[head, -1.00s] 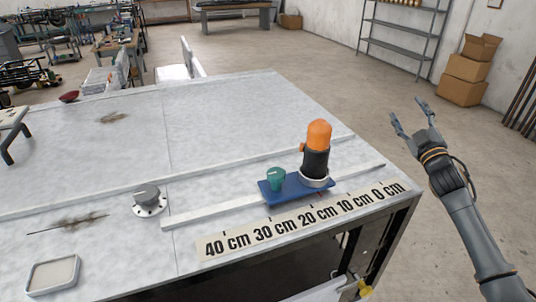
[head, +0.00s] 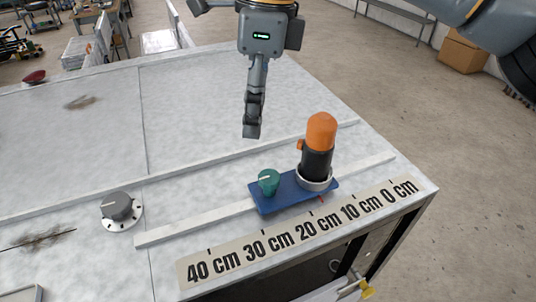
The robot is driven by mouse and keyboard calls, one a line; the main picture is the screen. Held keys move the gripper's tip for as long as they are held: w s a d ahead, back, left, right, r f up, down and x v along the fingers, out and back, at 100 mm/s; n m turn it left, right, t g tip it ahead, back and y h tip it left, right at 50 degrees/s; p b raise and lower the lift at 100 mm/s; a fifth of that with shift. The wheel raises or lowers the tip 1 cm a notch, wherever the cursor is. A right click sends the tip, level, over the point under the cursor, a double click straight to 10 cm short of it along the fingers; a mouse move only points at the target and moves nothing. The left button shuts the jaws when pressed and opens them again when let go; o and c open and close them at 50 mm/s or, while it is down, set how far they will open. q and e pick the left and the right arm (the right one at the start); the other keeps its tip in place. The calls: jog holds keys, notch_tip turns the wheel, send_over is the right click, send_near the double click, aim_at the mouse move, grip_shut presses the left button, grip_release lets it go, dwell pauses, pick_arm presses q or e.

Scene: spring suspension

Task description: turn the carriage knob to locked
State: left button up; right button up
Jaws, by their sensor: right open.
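The blue carriage (head: 285,205) sits on the pale rail (head: 190,223) by the table's front edge. Its green knob (head: 268,182) stands at the carriage's left end, with a light pointer line on top. An orange and black cylinder (head: 318,148) stands upright in a white ring on the carriage's right end. My right gripper (head: 251,132) points down above the table, behind and a little above the green knob, apart from it. It is seen edge-on, open, with nothing visible in it. My left gripper is not in view.
A scale strip (head: 300,232) marked 0 to 40 cm lies in front of the rail. A grey dial (head: 117,207) on a white base stands at the left. A long raised strip (head: 215,160) runs behind the carriage. The table behind it is mostly clear.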

aim_at(268, 175)
jog(key=shift+t+h, duration=0.4)
jog(key=shift+h, duration=0.3)
jog(key=f+p, duration=0.1)
jog(key=f, duration=0.3)
jog(key=d+f+p, duration=0.1)
jog(key=f+p, duration=0.1)
jog(key=f, duration=0.2)
jog(key=d+f+p, duration=0.1)
jog(key=f+p, duration=0.1)
jog(key=f, duration=0.2)
jog(key=shift+w+f, duration=0.15)
jog(key=shift+w, duration=0.05)
jog(key=shift+f, duration=0.55)
